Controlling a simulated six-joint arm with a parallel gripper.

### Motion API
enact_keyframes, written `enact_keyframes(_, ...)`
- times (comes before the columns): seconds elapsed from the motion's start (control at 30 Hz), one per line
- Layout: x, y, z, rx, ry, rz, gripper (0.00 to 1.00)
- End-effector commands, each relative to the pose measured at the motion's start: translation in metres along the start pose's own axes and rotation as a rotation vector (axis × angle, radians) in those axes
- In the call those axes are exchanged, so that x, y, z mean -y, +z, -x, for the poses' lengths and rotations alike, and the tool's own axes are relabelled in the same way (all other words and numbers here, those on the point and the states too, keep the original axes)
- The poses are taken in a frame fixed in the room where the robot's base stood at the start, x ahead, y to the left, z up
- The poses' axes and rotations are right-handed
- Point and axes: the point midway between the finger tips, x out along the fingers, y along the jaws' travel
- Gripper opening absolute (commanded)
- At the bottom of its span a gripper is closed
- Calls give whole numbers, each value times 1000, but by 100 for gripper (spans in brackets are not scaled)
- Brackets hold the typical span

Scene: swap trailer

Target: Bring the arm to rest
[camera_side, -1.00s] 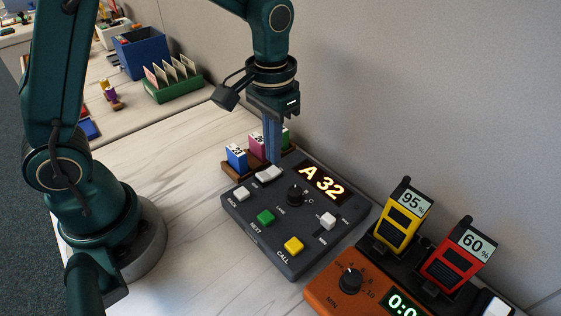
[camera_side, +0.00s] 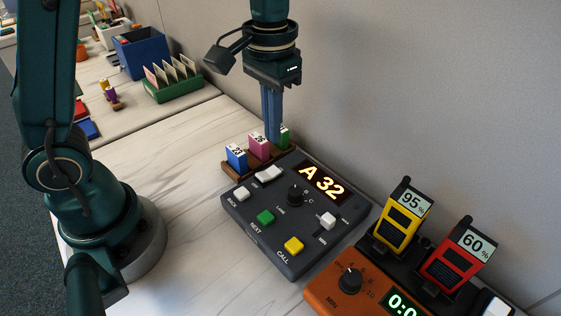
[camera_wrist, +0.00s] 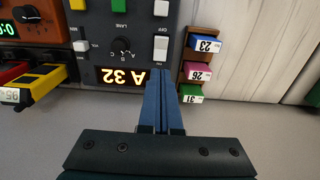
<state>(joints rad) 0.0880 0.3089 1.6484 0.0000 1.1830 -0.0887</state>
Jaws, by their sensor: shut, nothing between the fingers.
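My gripper (camera_side: 272,138) is shut with nothing between its blue fingers. It points down above the back edge of the grey console, beside the wooden rack of numbered blocks. In the wrist view the closed fingers (camera_wrist: 163,90) reach in between the console's lit display and the rack. The grey console (camera_side: 262,237) shows "A 32" on its display (camera_side: 322,182). The rack (camera_side: 231,168) holds a blue block (camera_side: 236,157), a pink block (camera_side: 259,146) and a green block (camera_side: 284,134), which the fingers partly hide in the side view.
An orange timer unit (camera_side: 333,290) stands at the front right. A yellow battery (camera_side: 401,222) marked 95% and a red one (camera_side: 457,258) marked 60% stand behind it. A grey wall panel (camera_side: 420,100) rises close behind my gripper. The white tabletop (camera_side: 170,170) left of the console is clear.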

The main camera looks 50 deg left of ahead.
Motion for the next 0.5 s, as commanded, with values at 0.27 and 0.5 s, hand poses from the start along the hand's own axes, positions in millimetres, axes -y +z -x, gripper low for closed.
enact_keyframes(0.27,7,13,42,-140,11,22,0)
enact_keyframes(0.5,17,56,69,-305,16,33,0)
